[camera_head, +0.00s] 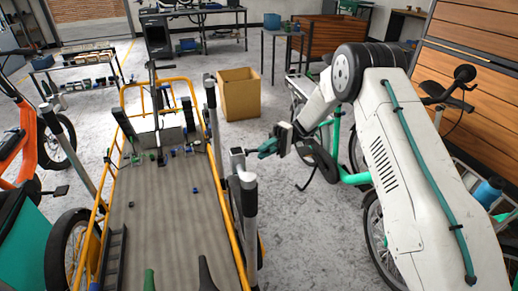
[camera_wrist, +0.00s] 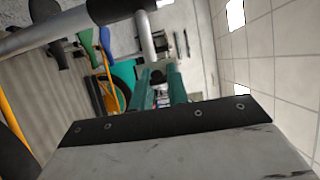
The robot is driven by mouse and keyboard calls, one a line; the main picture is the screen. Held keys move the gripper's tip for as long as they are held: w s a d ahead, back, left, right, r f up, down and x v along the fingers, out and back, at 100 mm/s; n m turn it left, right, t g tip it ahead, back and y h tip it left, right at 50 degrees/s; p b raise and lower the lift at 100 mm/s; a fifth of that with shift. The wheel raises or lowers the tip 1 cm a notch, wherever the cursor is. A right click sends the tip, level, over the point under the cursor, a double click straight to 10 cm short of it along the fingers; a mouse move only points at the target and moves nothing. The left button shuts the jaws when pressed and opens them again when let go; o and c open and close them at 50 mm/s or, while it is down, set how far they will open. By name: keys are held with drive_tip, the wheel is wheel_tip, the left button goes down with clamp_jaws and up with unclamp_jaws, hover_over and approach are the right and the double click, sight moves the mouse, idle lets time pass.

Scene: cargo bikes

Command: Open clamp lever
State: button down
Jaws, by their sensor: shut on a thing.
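The clamp lever (camera_head: 239,152) is a small part beside this post, at my fingertips. In the wrist view, a pale bent rod of the lever (camera_wrist: 147,38) runs from the grey tube (camera_wrist: 62,26) toward my fingers. My gripper (camera_head: 264,149) reaches in from the right. Its green fingers in the wrist view (camera_wrist: 160,82) are shut on the lever's end, which they partly hide. The lever's exact angle is hard to tell.
The cargo platform (camera_head: 165,215) with its yellow rail (camera_head: 230,225) lies left of the post. A cardboard box (camera_head: 240,95) stands behind. A green bike (camera_head: 355,179) is under my arm at the right. An orange bike (camera_head: 20,145) is at far left. Bare floor lies between.

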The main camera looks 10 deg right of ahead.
drive_tip(key=shift+w+a, duration=0.1)
idle(0.3)
drive_tip(key=c, duration=1.4)
unclamp_jaws()
drive_tip(key=shift+o, duration=0.2)
